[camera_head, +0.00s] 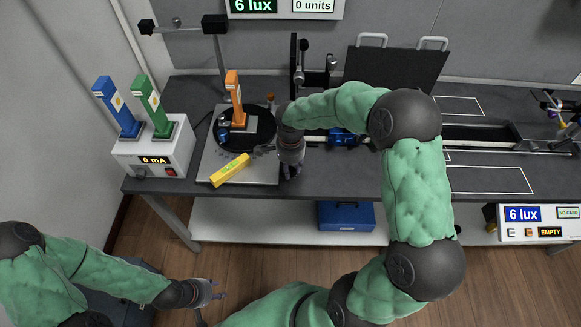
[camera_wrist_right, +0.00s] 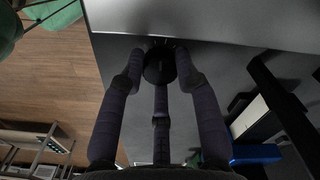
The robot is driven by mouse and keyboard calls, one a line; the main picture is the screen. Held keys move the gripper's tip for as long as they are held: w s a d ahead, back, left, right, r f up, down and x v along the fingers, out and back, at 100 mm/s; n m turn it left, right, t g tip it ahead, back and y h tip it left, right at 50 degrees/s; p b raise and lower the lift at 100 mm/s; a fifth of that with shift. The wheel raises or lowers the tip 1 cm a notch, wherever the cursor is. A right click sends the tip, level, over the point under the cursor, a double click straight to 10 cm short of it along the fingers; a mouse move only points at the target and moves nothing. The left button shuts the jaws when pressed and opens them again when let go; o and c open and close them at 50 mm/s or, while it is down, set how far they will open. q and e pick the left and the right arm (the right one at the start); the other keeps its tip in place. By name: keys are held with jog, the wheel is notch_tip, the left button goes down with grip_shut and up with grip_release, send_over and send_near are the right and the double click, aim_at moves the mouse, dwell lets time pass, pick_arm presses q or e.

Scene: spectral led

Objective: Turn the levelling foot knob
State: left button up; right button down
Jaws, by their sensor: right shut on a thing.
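In the right wrist view, a dark round knob (camera_wrist_right: 159,66) sits at the edge of a grey metal plate (camera_wrist_right: 220,22). The fingers of my right gripper (camera_wrist_right: 160,76) are closed around the knob. In the head view this gripper (camera_head: 290,172) is at the right edge of the grey base plate (camera_head: 207,150), which carries a black turntable disc. The gripper and arm hide the knob there. My left gripper (camera_head: 216,290) is low in front of the bench, over the floor, empty, with its fingers apart.
A yellow bar (camera_head: 230,169) lies on the plate's front. An orange-handled block (camera_head: 236,100) stands on the disc. A white 0 mA box (camera_head: 155,150) with blue and green handled pieces is at left. A black rail (camera_head: 490,135) runs right. A blue case (camera_head: 345,216) sits on the lower shelf.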

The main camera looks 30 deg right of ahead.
jog(key=n+p, duration=0.1)
jog(key=n, duration=0.2)
jog(key=shift+n+p, duration=0.75)
jog(key=shift+n, duration=1.15)
jog(key=c, duration=0.9)
grip_release()
